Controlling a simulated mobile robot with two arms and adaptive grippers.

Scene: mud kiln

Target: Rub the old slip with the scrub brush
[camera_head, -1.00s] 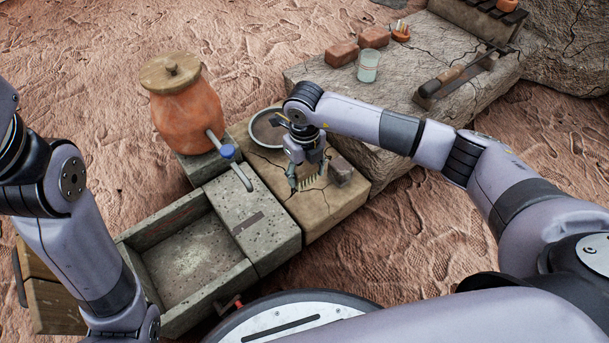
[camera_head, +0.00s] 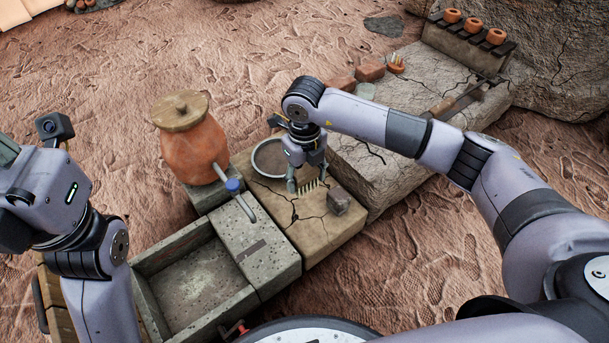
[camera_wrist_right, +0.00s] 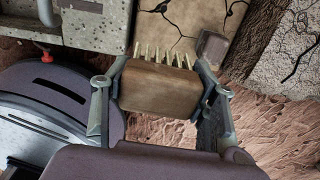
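My right gripper (camera_head: 307,186) is shut on the scrub brush, whose pale bristles (camera_head: 310,187) point down over the cracked tan slab (camera_head: 315,225). In the right wrist view the brush's brown wooden back (camera_wrist_right: 158,90) sits between the two fingers (camera_wrist_right: 160,97), with the bristles pointing toward the slab. I cannot tell whether the bristles touch the slab. A small dark block (camera_head: 339,201) lies on the slab just right of the brush. I cannot clearly make out the old slip. My left arm is raised at the left; its fingers are out of view.
A round dark-filled pan (camera_head: 268,158) lies behind the brush. A lidded clay jar (camera_head: 193,145) with a blue-handled tap (camera_head: 233,186) stands left, above a grey stone trough (camera_head: 160,258). A stone ledge (camera_head: 385,165) at the right holds bricks, a glass and a long-handled tool.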

